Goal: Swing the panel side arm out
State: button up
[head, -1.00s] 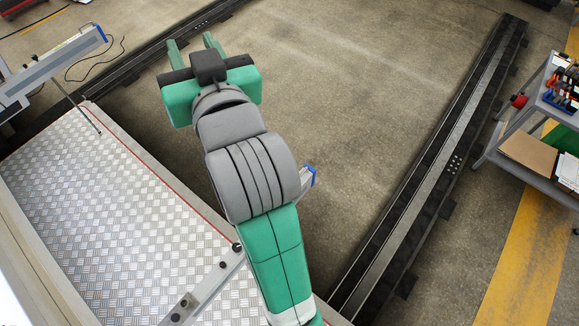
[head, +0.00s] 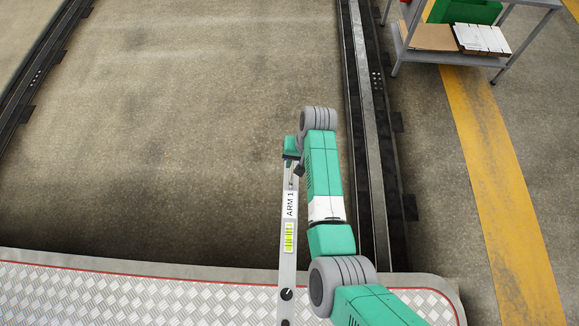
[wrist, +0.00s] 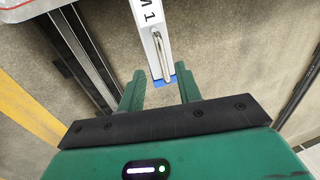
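The panel side arm (head: 288,250) is a long pale bar labelled "ARM 1" with a yellow-green level vial. In the head view it reaches out from the tread-plate platform, roughly square to its edge, over the floor. Its outer end is hidden by my gripper (head: 291,160). In the wrist view the side arm (wrist: 145,14) has a metal bar handle (wrist: 162,56) and a blue end (wrist: 162,83). My gripper (wrist: 160,84) is open there, one finger each side of the blue end and handle. No contact shows between the fingers and the handle.
The tread-plate platform (head: 120,297) with a red edge line lies at the front. A dark floor rail (head: 368,130) runs right of my arm, another (head: 35,75) at far left. A trolley (head: 455,58) stands at the upper right. Open floor (head: 170,150) lies left of the side arm.

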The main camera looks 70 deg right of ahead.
aim_at(292, 173)
jog(key=f, duration=0.2)
jog(key=w+f+b, duration=0.1)
jog(key=f, duration=0.2)
jog(key=shift+a+f, duration=0.2)
jog(key=shift+w, duration=0.1)
grip_shut()
